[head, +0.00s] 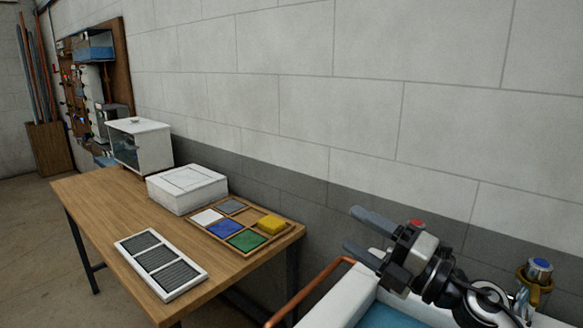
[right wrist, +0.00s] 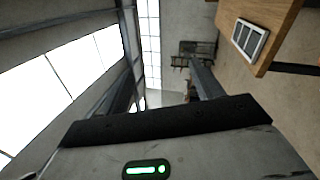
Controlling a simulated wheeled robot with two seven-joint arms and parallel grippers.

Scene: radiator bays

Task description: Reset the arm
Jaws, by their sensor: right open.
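My right gripper (head: 357,232) is at the right of the head view, raised in front of the wall and pointing left. Its two fingers are apart with nothing between them. It is to the right of the wooden table and clear of it. In the right wrist view the fingers (right wrist: 165,85) are also spread and empty, with the far side of the room beyond them. My left gripper is not in view.
The wooden table (head: 92,205) carries a white slatted panel (head: 196,275), a white box (head: 187,187), a glass-fronted case (head: 126,147) and a wooden tray (head: 292,226) of coloured squares with a yellow block (head: 271,224).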

